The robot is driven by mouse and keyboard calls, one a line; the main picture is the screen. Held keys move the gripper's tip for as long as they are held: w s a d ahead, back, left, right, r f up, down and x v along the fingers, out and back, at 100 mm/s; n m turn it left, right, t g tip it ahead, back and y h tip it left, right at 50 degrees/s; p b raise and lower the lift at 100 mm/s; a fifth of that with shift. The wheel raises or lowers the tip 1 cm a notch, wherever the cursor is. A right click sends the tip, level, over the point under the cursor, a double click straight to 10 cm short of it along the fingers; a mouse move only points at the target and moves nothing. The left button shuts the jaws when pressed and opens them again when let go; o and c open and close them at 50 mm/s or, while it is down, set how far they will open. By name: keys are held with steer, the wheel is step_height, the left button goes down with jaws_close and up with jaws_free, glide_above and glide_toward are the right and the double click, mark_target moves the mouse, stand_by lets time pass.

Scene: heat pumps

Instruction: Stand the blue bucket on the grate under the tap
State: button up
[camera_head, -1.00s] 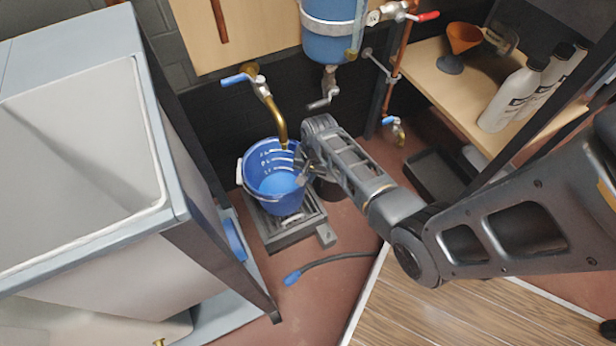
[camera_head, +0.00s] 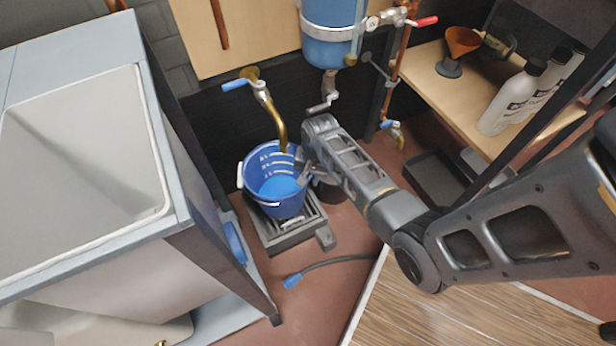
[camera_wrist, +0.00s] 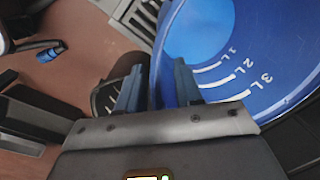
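The blue bucket (camera_head: 262,195) stands upright over the dark grate (camera_head: 290,238), below the brass tap (camera_head: 272,112) with a blue lever. In the head view the tap's spout end overlaps the bucket's back rim. The bucket appears to rest on the grate, but its base edge is partly hidden. My gripper (camera_head: 303,168) is at the bucket's right rim. In the wrist view the bucket (camera_wrist: 235,60) shows white litre marks inside.
A large grey basin (camera_head: 85,160) on a frame stands close on the left. A hose with a blue end (camera_head: 292,281) lies on the floor in front. A blue tank (camera_head: 331,35) hangs above. A shelf (camera_head: 440,90) with a funnel and white bottles is at right.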

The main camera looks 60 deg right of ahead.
step_height(320, 180, up, 11)
steer(key=s+p, duration=0.1)
steer(key=p, duration=0.3)
steer(key=s+a+r+n+t+h, duration=0.1)
steer(key=s+a+n+t, duration=0.2)
steer(key=s+a, duration=0.35)
steer(key=s+a+r+n+t+h, duration=0.1)
steer(key=s+a+n+t, duration=0.25)
steer(key=a, duration=0.65)
steer(key=s+a+r+n+t, duration=0.2)
steer(key=s+r, duration=0.2)
steer(key=r, duration=0.5)
steer(key=s+a+r+n+t+y, duration=0.1)
steer(key=s+a+r+n+t, duration=0.1)
steer(key=r, duration=0.7)
steer(key=s+a+r+n+t, duration=0.1)
steer(key=s+r+n+t, duration=0.2)
steer(key=s+r, duration=0.4)
step_height(320, 180, up, 3)
steer(key=shift+a+n+y, duration=0.3)
steer(key=shift+a+n, duration=0.05)
steer(key=shift+a, duration=0.05)
